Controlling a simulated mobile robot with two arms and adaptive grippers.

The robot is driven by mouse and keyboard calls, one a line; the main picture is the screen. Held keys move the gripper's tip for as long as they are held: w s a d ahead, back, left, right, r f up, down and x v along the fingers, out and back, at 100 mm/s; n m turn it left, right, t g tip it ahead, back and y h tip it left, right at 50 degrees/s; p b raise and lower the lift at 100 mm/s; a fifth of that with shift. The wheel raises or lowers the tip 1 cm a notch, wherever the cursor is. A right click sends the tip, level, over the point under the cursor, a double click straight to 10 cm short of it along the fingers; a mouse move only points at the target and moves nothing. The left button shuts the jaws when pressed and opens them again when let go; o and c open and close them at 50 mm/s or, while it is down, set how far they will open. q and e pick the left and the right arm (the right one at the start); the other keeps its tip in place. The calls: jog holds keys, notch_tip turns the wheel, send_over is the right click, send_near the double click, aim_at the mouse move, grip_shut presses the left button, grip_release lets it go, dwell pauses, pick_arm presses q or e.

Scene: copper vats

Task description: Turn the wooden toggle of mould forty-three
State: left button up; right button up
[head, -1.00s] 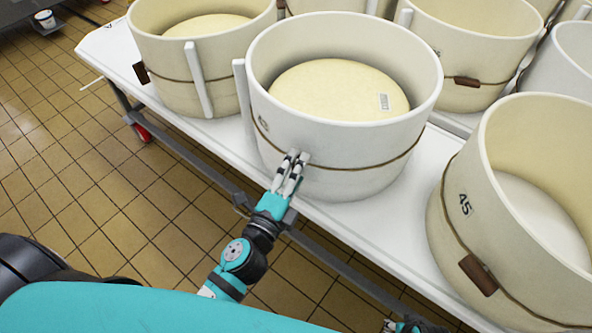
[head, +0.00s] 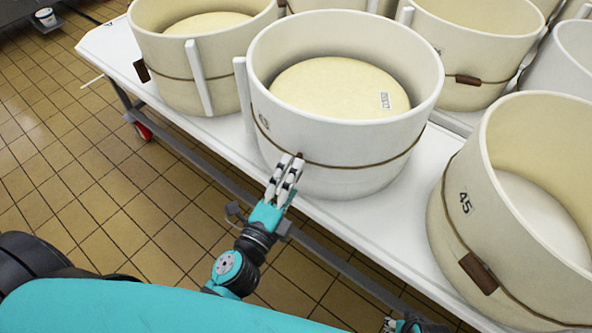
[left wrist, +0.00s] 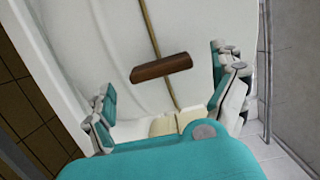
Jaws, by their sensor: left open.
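The mould in the middle of the head view (head: 350,165) is a cream tub with a brown cord around it and a pale cheese inside. Its number label (head: 264,122) is small and slanted; I cannot read it surely. Its wooden toggle (left wrist: 160,67) shows whole in the left wrist view, a dark brown bar lying crosswise over the cord (left wrist: 150,25). In the head view the toggle is mostly hidden behind my fingers. My left gripper (head: 287,163) is open just in front of the toggle, which appears between its fingers. Contact cannot be told. My right gripper (head: 402,325) barely shows at the bottom edge.
Mould 45 (head: 450,215) with its own toggle (head: 477,273) stands at the right. Another mould (head: 160,70) stands at the left, and more stand behind. All rest on a white table (head: 105,55). Tiled floor lies open in front and to the left.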

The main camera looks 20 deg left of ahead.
pick_arm(q)
jog(key=s, duration=0.4)
jog(key=shift+s+a, duration=0.3)
